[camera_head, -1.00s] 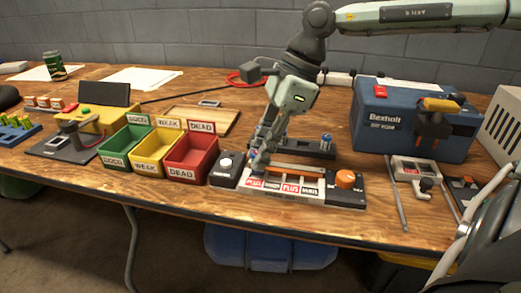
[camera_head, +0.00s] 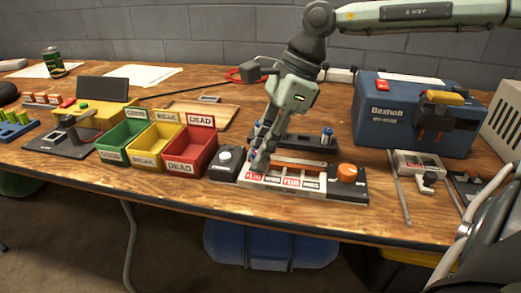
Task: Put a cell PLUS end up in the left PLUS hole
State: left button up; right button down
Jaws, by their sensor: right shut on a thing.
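The charger (camera_head: 280,181) lies at the table's front middle, with red PLUS and white MINUS labels along its front and an orange knob (camera_head: 347,172) at its right end. My right gripper (camera_head: 261,157) points down over the charger's left part, close to the left PLUS label (camera_head: 254,175). It is shut on a small cell, mostly hidden by the fingers; which end is up cannot be told. The left hole is hidden behind the fingers. A blue-topped cell (camera_head: 327,135) stands in the dark rack (camera_head: 305,145) behind the charger. My left gripper is out of view.
Green (camera_head: 122,147), yellow (camera_head: 155,152) and red (camera_head: 190,155) bins stand left of the charger, with a black button box (camera_head: 225,163) between. A blue Bexholt machine (camera_head: 400,135) stands at the right. A wooden tray (camera_head: 205,112) lies behind the bins.

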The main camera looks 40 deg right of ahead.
jog(key=shift+f+b, duration=0.25)
jog(key=shift+b, duration=0.15)
dwell(0.5)
jog(key=c, duration=1.3)
grip_release()
jog(key=shift+r, duration=0.1)
jog(key=shift+r+p, duration=2.05)
jog(key=shift+r, duration=1.4)
jog(key=shift+s+f, duration=0.1)
